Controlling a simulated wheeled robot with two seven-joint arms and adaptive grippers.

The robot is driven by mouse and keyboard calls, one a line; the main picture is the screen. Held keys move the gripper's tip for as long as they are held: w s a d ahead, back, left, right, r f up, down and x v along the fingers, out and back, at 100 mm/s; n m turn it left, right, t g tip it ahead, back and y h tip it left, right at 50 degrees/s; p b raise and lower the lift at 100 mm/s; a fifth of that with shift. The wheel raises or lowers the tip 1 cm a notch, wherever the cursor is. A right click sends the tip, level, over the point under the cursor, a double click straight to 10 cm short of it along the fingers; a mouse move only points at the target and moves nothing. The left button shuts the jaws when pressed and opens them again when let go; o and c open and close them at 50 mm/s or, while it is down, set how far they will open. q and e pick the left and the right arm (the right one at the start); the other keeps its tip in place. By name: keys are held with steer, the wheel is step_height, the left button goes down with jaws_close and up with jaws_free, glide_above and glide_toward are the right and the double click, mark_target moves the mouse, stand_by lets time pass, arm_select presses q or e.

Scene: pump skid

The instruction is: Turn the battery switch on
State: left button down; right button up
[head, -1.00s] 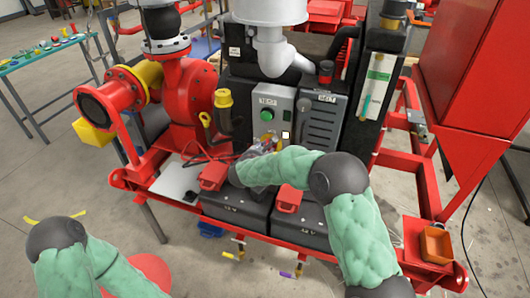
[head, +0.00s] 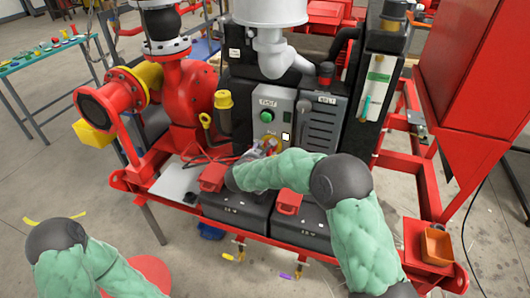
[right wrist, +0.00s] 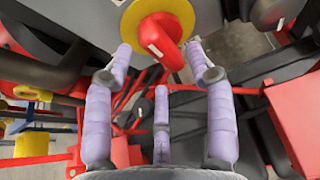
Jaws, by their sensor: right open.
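The battery switch is a red rotary handle (right wrist: 160,34) on a round yellow plate (right wrist: 130,22), at the top of the right wrist view. In the head view, the yellow plate (head: 271,143) shows small and partly hidden on the grey panel, below the green button. My right gripper (right wrist: 159,52) is open, with its lilac fingers spread on the left and right of the red handle and a third finger below. I cannot tell whether any finger touches the handle. My left forearm shows at the lower left of the head view; its gripper is out of the picture.
Two black batteries (head: 236,208) with red terminal covers (head: 213,177) sit below my right arm. A red pump (head: 190,100) stands to the left. A grey louvred box (head: 319,122) is right of the panel. Red frame rails surround the skid.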

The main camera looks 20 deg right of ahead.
steer(key=v, duration=1)
steer(key=shift+f, duration=0.15)
